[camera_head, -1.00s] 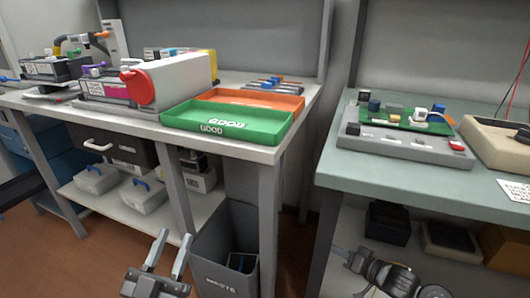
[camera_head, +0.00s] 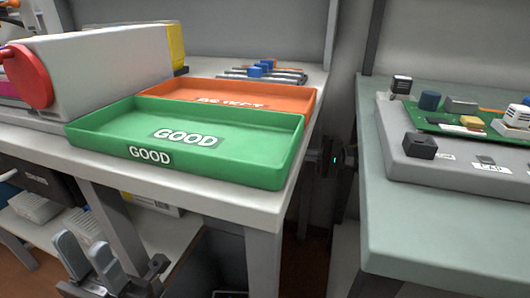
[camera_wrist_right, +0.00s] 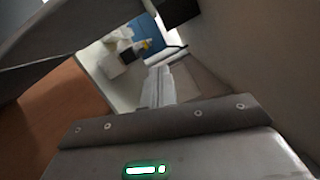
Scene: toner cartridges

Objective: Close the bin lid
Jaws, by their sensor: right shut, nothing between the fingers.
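The grey bin (camera_head: 205,268) stands under the front edge of the left bench, in the lower middle of the head view. Its top looks open and dark inside, and the frame cuts off its lower part. I cannot make out the lid for sure. My left gripper (camera_head: 84,244) is open and empty, left of the bin, with its two fingers apart and pointing up. My right gripper (camera_wrist_right: 158,73) shows in the right wrist view, with its fingers together and nothing between them. Plain grey-beige surfaces lie close around it, and I cannot tell which is the bin or lid.
A green GOOD tray (camera_head: 215,175) and an orange tray (camera_head: 240,97) sit on the left bench near its edge. A grey printer-like box (camera_head: 100,75) stands left of them. The right bench (camera_head: 450,240) holds a green circuit board (camera_head: 470,125). A narrow gap separates the benches.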

